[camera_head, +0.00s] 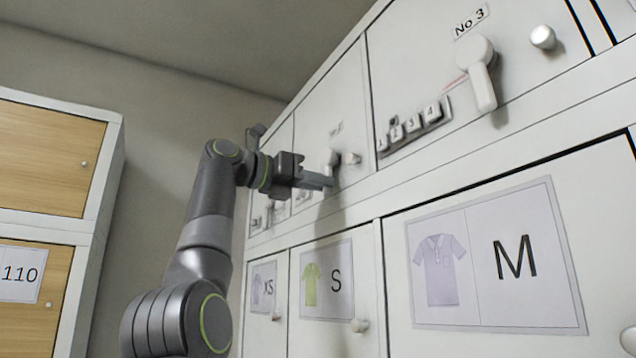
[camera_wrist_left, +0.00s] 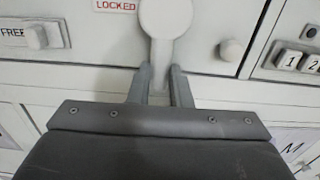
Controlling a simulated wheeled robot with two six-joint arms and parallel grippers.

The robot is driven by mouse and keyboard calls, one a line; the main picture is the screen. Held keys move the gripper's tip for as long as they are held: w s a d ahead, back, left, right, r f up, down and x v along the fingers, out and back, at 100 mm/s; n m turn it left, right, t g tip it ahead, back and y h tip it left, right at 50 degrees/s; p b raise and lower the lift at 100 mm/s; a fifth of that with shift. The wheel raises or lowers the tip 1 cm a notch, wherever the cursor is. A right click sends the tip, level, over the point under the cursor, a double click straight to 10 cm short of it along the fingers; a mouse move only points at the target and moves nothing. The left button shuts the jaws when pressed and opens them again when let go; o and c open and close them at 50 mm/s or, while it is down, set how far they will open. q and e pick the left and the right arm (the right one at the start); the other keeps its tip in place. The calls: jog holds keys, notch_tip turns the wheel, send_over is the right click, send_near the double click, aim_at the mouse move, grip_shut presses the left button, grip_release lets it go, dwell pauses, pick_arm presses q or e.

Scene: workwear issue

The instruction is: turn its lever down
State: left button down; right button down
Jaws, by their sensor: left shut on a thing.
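The white lever (camera_head: 332,158) is on an upper locker door in the head view, mostly hidden by my left gripper (camera_head: 328,181). In the left wrist view its round hub (camera_wrist_left: 166,16) is at the top and its handle (camera_wrist_left: 160,58) points down. My left gripper (camera_wrist_left: 160,85) is shut on the handle, with one finger on each side. A red LOCKED label (camera_wrist_left: 115,5) sits left of the hub. The handle's lower end is hidden by the gripper. My right gripper is in neither view.
The No 3 door (camera_head: 400,60) to the right has a similar lever (camera_head: 482,75), pointing down, a knob (camera_head: 543,37) and number buttons (camera_head: 414,124). Doors marked XS, S (camera_head: 335,283) and M (camera_head: 515,258) are below. Wooden-fronted lockers (camera_head: 45,160) stand at left.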

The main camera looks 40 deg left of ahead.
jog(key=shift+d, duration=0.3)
pick_arm(q)
jog(key=c, duration=1.3)
grip_release()
jog(key=b+v, duration=0.3)
jog(key=v, duration=1.4)
jog(key=shift+s, duration=0.2)
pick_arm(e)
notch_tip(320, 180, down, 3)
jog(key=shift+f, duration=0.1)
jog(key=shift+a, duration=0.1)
